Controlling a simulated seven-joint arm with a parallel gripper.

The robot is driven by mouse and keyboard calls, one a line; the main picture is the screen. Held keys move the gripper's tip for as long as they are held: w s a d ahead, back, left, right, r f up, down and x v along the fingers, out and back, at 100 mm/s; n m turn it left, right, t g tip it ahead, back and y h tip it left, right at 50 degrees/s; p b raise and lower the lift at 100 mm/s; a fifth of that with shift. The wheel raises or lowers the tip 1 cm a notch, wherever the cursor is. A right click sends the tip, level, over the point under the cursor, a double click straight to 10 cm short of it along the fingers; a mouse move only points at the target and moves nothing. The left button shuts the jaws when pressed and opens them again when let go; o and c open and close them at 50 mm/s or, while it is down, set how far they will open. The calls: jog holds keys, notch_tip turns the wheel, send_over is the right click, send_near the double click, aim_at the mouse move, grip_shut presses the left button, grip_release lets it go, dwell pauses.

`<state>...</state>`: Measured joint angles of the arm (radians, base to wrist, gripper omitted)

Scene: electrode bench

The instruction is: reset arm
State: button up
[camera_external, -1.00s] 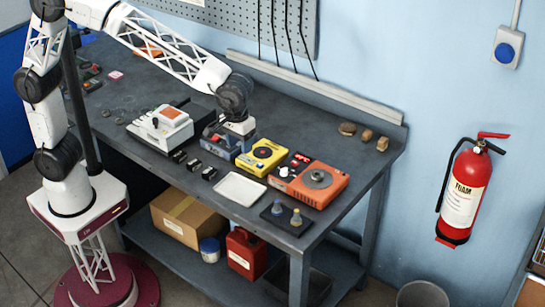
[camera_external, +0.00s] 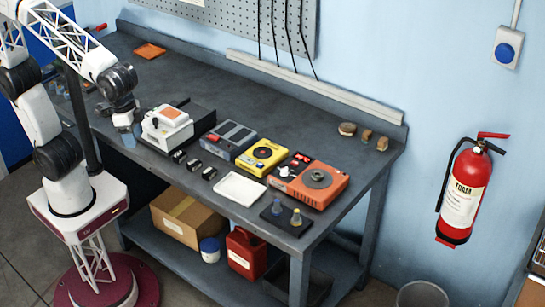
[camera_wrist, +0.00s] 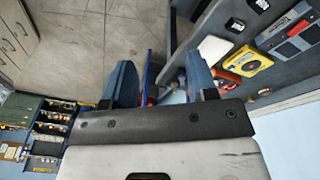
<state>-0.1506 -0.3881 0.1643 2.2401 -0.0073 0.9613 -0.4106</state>
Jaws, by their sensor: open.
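My gripper (camera_external: 128,134) hangs at the left front edge of the bench, left of the white device with the orange top (camera_external: 167,127). It points downward and appears apart from the device. In the wrist view its two blue fingers (camera_wrist: 161,82) stand wide apart with nothing held between them. Between and beyond the fingers I see floor tiles and part of the bench's side. My arm is bent, with its upper link reaching over the bench's left end.
The grey bench (camera_external: 270,100) holds a grey-blue device (camera_external: 232,139), a yellow device (camera_external: 262,155), an orange device (camera_external: 320,180) and a white tray (camera_external: 240,189). Small brown pieces (camera_external: 347,129) lie at the far right. The back middle of the bench is clear.

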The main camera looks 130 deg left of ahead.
jog(key=s+d+f+m, duration=0.2)
jog(key=s+d+m, duration=0.1)
jog(key=s, duration=0.5)
jog(key=s+d+f+m, duration=0.2)
jog(key=s+d+m, duration=0.1)
jog(key=s, duration=0.4)
jog(key=shift+s+d+m+t, duration=0.3)
jog(key=shift+s+d+t, duration=0.1)
jog(key=shift+d, duration=0.2)
